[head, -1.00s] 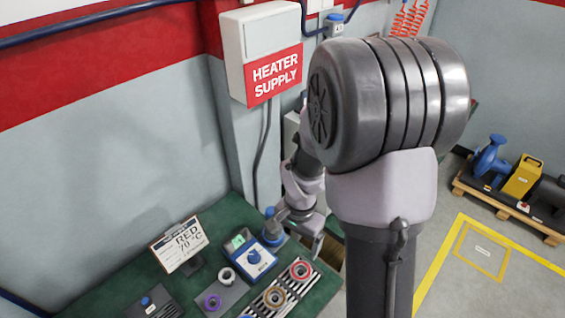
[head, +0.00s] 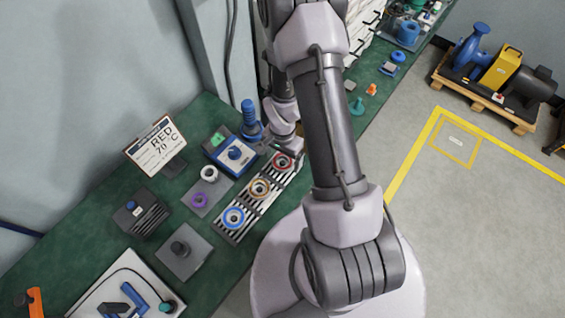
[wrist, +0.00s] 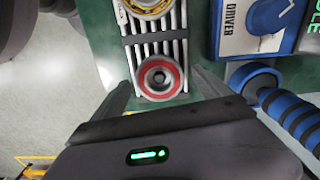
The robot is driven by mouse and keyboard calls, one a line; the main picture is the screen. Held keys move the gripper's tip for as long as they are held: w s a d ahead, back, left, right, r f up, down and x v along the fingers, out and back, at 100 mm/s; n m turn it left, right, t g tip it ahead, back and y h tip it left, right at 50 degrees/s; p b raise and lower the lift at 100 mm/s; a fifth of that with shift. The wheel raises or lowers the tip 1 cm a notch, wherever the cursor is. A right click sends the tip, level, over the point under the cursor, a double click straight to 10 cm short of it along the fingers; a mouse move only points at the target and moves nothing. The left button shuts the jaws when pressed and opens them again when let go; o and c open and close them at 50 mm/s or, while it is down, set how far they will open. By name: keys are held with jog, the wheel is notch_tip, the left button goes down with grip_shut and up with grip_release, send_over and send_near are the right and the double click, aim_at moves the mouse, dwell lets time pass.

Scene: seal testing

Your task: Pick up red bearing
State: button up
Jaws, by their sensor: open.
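The red bearing (head: 283,161) sits at the far end of the slotted rack (head: 221,232), close to my arm in the head view. In the wrist view the red bearing (wrist: 160,62) is a red ring with a grey centre, lying on the end of the rack (wrist: 173,47). My gripper (wrist: 163,78) is open and empty, with one finger on each side of the red bearing. The fingers seem apart from it; their height above it is hard to tell. In the head view my arm hides most of the gripper.
An orange-brown bearing (head: 259,188) and a blue bearing (head: 233,217) share the rack. A blue driver box (head: 235,155) and a blue ribbed cylinder (head: 250,120) stand close to the gripper. A sign (head: 156,146) reads RED 70 °C. White and purple rings lie on a grey plate (head: 213,192).

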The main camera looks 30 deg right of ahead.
jog(key=c, duration=1.8)
jog(key=shift+r, duration=0.2)
notch_tip(320, 180, up, 3)
jog(key=shift+r+p, duration=0.1)
jog(key=shift+p, duration=0.55)
jog(key=s+a, duration=0.4)
jog(key=s, duration=0.1)
jog(key=s+a, duration=0.2)
jog(key=a, duration=0.1)
jog(key=shift+s+a+r+b, duration=0.1)
jog(key=shift+s+r+b, duration=0.2)
jog(key=shift+s+r, duration=0.1)
jog(key=s+a+p, duration=0.1)
jog(key=p, duration=0.1)
jog(key=s+a+p, duration=0.1)
jog(key=p, duration=0.2)
jog(key=s+a+p, duration=0.1)
jog(key=s+p, duration=0.1)
jog(key=shift+a+r+p, duration=0.3)
jog(key=shift+a, duration=0.1)
